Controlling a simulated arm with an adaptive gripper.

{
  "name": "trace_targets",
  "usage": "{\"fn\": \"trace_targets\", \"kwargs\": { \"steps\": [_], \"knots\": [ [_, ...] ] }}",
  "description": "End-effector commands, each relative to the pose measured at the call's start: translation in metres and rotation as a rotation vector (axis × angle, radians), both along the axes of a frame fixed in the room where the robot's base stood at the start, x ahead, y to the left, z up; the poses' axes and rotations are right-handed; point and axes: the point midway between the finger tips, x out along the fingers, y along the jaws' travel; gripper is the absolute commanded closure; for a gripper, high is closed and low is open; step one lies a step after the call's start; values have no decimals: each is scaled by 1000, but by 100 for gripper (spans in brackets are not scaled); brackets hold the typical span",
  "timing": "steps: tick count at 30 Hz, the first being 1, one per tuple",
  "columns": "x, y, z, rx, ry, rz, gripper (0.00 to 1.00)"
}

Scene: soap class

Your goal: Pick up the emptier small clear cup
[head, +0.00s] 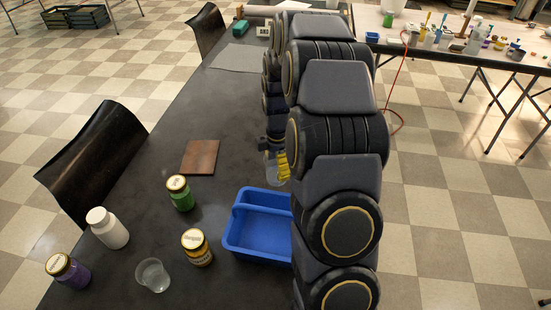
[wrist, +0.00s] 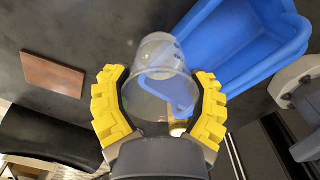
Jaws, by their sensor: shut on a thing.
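One small clear cup (wrist: 160,52) sits between the yellow fingers of my gripper (wrist: 160,88) in the wrist view. The fingers are closed around its sides, and it looks empty. In the head view, my gripper (head: 281,165) is beyond the blue tray, with this cup (head: 271,173) partly hidden by the arm. I cannot tell whether its base touches the table. The other small clear cup (head: 152,276) stands at the near left of the dark table and seems to hold clear liquid.

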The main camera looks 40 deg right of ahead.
Motion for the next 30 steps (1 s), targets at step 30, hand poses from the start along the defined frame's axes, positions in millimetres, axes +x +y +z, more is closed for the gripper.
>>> {"fn": "trace_targets", "kwargs": {
  "steps": [30],
  "knots": [
    [-15, 8, 8, -1, -2, 0, 69]
  ]
}}
